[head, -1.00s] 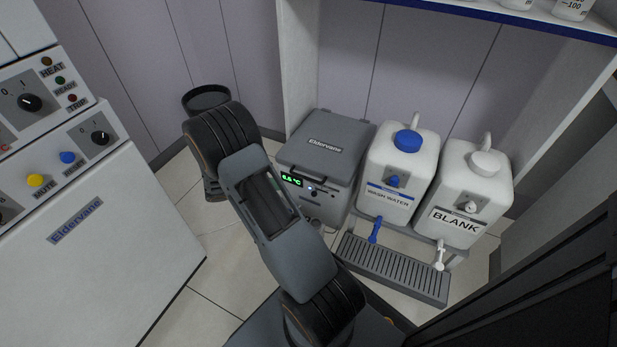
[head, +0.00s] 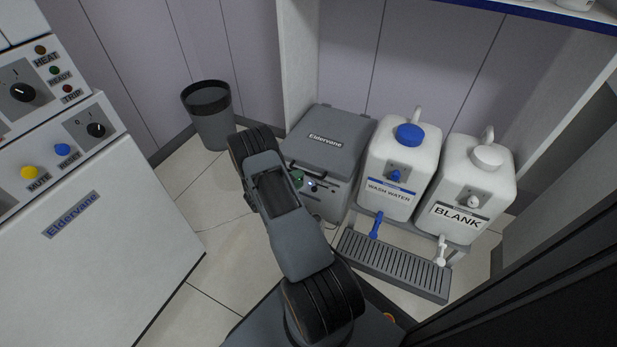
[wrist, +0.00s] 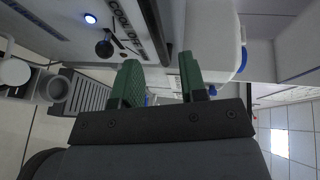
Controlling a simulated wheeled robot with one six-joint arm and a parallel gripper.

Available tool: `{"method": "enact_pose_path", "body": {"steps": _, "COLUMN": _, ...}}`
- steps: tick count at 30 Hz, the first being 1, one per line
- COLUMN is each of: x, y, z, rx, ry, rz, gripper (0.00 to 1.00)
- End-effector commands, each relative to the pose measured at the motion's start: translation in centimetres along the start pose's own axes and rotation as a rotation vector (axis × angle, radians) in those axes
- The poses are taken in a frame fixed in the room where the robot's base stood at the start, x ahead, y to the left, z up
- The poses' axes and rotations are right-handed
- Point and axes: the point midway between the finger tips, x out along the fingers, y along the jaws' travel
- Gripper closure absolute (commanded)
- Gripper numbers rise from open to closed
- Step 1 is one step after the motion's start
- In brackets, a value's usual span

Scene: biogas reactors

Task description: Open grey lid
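The grey lid (head: 325,138), marked Eldervane, is closed on a light grey box (head: 335,202). A dark handle bar (head: 312,170) runs along its front edge. My gripper (wrist: 158,66) is open, its two green fingers apart. In the head view a green fingertip (head: 298,178) shows at the box's front, just below the lid edge; my arm hides the rest.
Right of the box stand a WASH WATER canister (head: 400,165) and a BLANK canister (head: 468,190), with taps over a slatted drip tray (head: 392,265). A dark bin (head: 210,115) stands behind left. A white Eldervane cabinet (head: 90,235) is at left. Floor between is clear.

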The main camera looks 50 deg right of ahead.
Motion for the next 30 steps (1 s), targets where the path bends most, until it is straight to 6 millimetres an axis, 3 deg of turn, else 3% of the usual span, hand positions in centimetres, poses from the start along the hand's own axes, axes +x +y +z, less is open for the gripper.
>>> {"method": "enact_pose_path", "body": {"steps": 3, "x": 2.1, "y": 0.2, "z": 0.0, "rx": 0.003, "ry": 0.003, "rz": 0.0, "gripper": 0.61}}
{"method": "enact_pose_path", "body": {"steps": 9, "x": 4.4, "y": 0.1, "z": 0.0, "rx": 0.003, "ry": 0.002, "rz": 0.0, "gripper": 0.61}}
{"method": "enact_pose_path", "body": {"steps": 24, "x": 5.4, "y": -0.1, "z": 0.0, "rx": 0.002, "ry": 0.0, "rz": 0.0, "gripper": 0.61}}
{"method": "enact_pose_path", "body": {"steps": 30, "x": 5.4, "y": -0.1, "z": 0.0, "rx": 0.002, "ry": 0.0, "rz": 0.0, "gripper": 0.79}}
